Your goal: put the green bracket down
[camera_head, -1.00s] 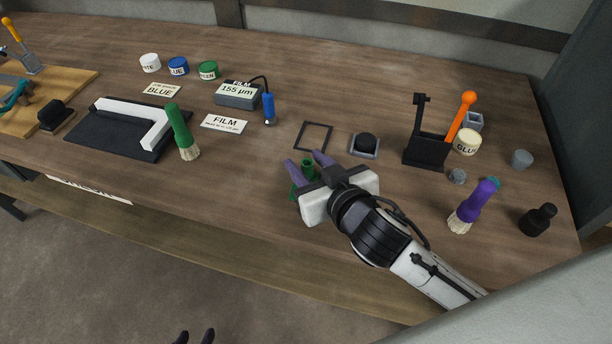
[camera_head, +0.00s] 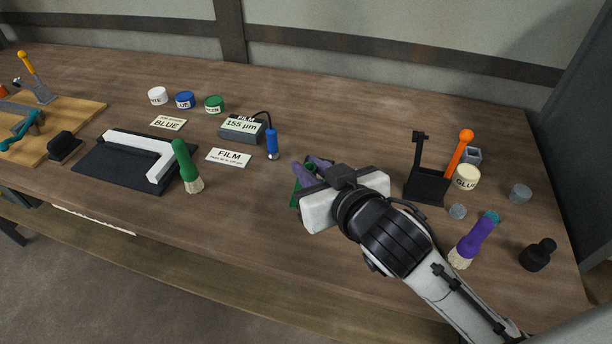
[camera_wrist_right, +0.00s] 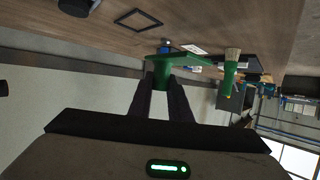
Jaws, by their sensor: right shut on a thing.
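My right gripper (camera_head: 311,170) is shut on the green bracket (camera_head: 296,199) above the front middle of the wooden table. The gripper and wrist hide much of the bracket in the head view. In the right wrist view the bracket (camera_wrist_right: 185,59) shows as a wide angled shape, with a short green cylinder (camera_wrist_right: 163,82) between the two dark fingers. Its exact height above the table is unclear. A thin black square outline (camera_wrist_right: 138,19) lies flat on the table in the wrist view. My left gripper is out of view.
A black stand (camera_head: 428,184) is right of the gripper. A green-handled brush (camera_head: 184,160), a FILM card (camera_head: 229,157) and a blue probe (camera_head: 271,143) are to the left. A white angle piece (camera_head: 150,150) lies on a dark mat (camera_head: 98,165). Bare table lies between the brush and bracket.

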